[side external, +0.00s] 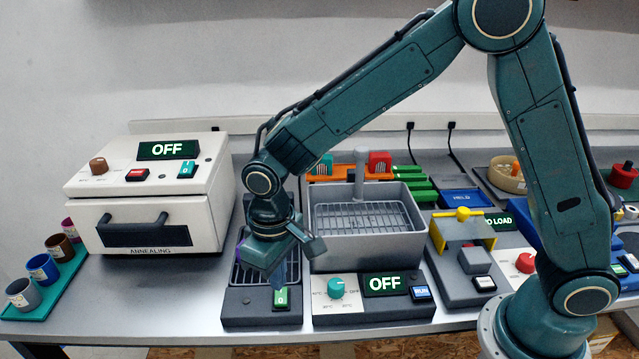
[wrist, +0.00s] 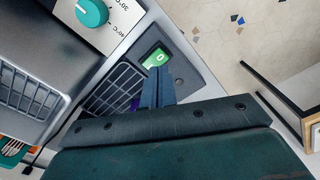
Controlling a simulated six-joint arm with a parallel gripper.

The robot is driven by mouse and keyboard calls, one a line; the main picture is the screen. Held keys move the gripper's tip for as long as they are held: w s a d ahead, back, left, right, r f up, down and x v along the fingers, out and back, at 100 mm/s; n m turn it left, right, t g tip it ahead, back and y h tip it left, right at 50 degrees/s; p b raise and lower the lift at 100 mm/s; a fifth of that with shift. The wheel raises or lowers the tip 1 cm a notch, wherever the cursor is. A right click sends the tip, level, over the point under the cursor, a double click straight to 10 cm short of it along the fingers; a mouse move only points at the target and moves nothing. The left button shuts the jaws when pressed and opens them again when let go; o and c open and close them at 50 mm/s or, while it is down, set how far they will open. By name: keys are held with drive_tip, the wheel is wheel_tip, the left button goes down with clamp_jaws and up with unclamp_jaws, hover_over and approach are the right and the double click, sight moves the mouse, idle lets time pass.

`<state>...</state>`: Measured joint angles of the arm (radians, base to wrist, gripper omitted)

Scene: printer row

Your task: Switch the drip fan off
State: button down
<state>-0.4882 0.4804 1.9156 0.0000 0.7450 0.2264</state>
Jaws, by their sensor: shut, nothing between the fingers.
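The drip fan looks to be the dark grey unit (side external: 243,312) with a wire grille, left of the metal basin. Its rocker switch (side external: 281,297) is green, marked 0, at the front right of the unit. In the wrist view the lit green switch (wrist: 156,59) lies just beyond my fingertips. My gripper (side external: 280,283) is shut and empty, pointing down right over the switch. Whether the fingertips touch it I cannot tell. My gripper (wrist: 156,72) hides part of the grille (wrist: 112,92). A small purple piece (wrist: 135,103) shows at the grille.
The wash basin (side external: 365,248) stands right behind, with a teal knob (side external: 336,288) and an OFF display (side external: 384,284) in front. The annealing oven (side external: 150,200) stands left, also showing OFF. A cup rack (side external: 62,283) is far left. The table's front edge is close.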

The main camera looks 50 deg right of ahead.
sight(283, 299)
drive_tip(key=shift+r, duration=1.5)
drive_tip(key=s+d+r+m+t, duration=0.1)
drive_tip(key=s+d+r, duration=0.2)
drive_tip(key=d+r, duration=0.3)
drive_tip(key=s+d+r+t, duration=0.2)
drive_tip(key=s+d+r, duration=0.2)
drive_tip(key=d+r, duration=0.2)
drive_tip(key=s+d+r+m+t, duration=0.2)
drive_tip(key=s+d, duration=0.6)
drive_tip(key=s, duration=0.5)
drive_tip(key=shift+r+t, duration=0.3)
drive_tip(key=shift+r, duration=0.35)
drive_tip(key=shift+w, duration=0.1)
